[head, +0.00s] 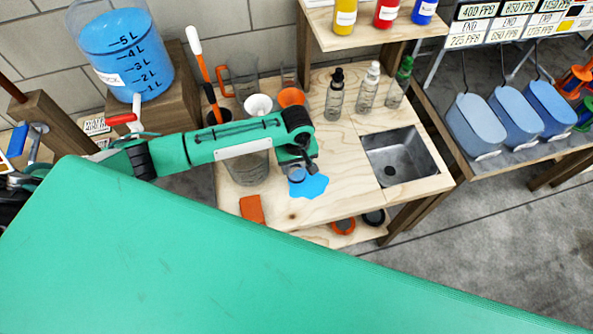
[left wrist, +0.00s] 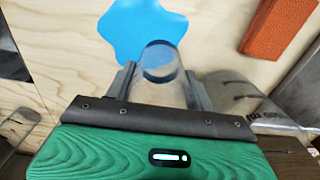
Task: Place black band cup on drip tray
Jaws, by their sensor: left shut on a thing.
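My left gripper (head: 298,170) is above the wooden counter, beside a flat blue splash-shaped patch (head: 312,187). It is shut on a small clear cup (left wrist: 160,62), which stands between the two grey fingers in the left wrist view (left wrist: 160,85). The cup's far end overlaps the edge of the blue patch (left wrist: 135,25) in that view. I cannot make out a black band on the cup, nor whether its base touches anything. I cannot pick out a drip tray for certain. My right gripper is not in view.
A large clear beaker (head: 247,170) stands left of the gripper, near an orange block (head: 252,209). A white funnel (head: 258,104) and an orange funnel (head: 290,97) are behind. Dropper bottles (head: 335,97) stand at the back. A metal sink (head: 402,160) is right; counter between is clear.

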